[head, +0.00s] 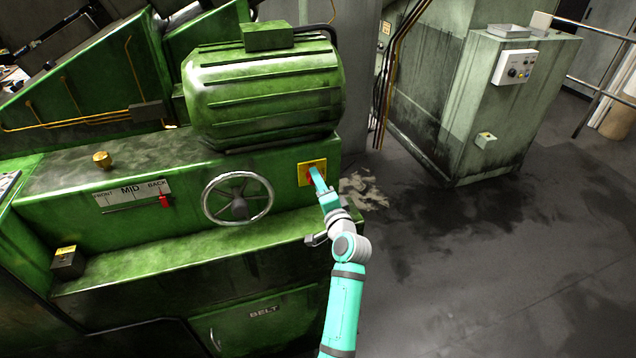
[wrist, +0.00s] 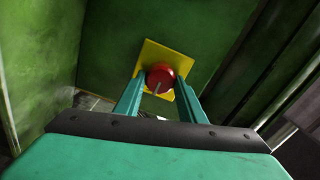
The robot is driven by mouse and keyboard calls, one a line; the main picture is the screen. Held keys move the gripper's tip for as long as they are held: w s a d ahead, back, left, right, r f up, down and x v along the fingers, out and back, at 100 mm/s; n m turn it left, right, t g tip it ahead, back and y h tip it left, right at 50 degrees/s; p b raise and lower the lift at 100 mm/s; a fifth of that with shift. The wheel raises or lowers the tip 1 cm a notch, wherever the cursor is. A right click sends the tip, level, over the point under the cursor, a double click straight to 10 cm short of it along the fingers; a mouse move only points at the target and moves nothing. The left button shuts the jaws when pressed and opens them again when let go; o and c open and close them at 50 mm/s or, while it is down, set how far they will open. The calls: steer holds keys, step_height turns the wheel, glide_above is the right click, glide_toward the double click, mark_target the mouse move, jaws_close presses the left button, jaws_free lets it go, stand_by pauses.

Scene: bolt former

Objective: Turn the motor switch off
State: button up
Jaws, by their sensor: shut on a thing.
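The motor switch is a round red knob (wrist: 160,76) on a square yellow plate (wrist: 176,55), fixed to the green machine's front. In the head view the yellow plate (head: 304,176) sits right of the handwheel, and my gripper covers much of the knob. My gripper (wrist: 160,88) has one teal finger on each side of the knob and is shut on it. A pale line shows on the knob's face. In the head view my gripper (head: 316,174) reaches the plate from the lower right.
A metal handwheel (head: 238,198) is left of the switch, with a FRONT-MID-BACK scale (head: 132,190) and red pointer beyond it. A big green motor (head: 264,90) overhangs above. A ledge (head: 190,255) juts out below. A grey cabinet (head: 505,100) stands right; the floor between is clear.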

stand_by(0.4)
steer(key=o, duration=1)
steer(key=shift+o, duration=0.2)
steer(key=v, duration=1.1)
steer(key=shift+w, duration=0.1)
